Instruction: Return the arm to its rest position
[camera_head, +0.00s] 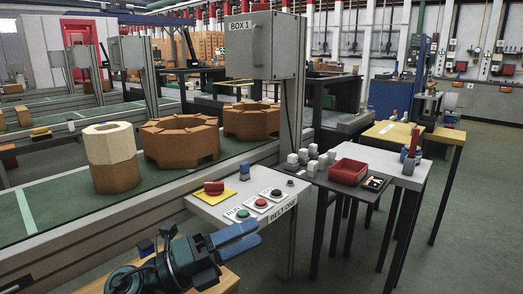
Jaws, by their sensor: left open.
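My left gripper (256,233) is at the bottom centre, with its black wrist and two blue fingers pointing right. It is open, and nothing shows between the fingers. Whether the fingers touch the panel edge cannot be told. My right gripper is not in view.
The conveyor (60,205) carries a stacked cream-and-brown block (112,160) and brown octagonal bricks (180,140). A grey box marked BOX 1 (264,45) stands on a post. A small table (415,175) with a red tray (348,171) is right. Floor at lower right is clear.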

